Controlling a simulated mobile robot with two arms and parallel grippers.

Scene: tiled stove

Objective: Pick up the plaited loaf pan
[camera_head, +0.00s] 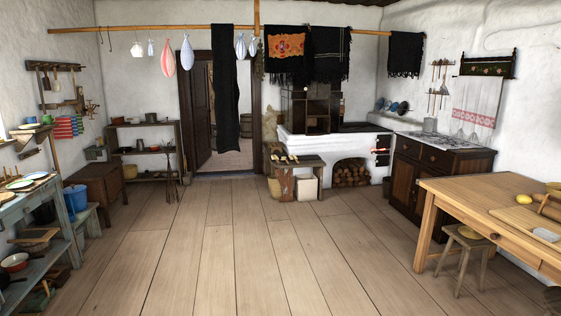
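I cannot make out a plaited loaf pan for certain; at this distance the small vessels are too small to tell apart. Several small items (285,159) lie on the low bench in front of the white stove (345,146). Dark pans and pots show on the lower left shelf, with a red pan (15,262) among them. Neither of my grippers is in view.
A wooden table (450,190) with a board and rolling pin stands at the right. A grey shelf unit (62,247) with dishes stands at the left. A brown chest (98,186) stands behind it. The plank floor (230,240) is clear in the middle. A pole with cloths hangs overhead.

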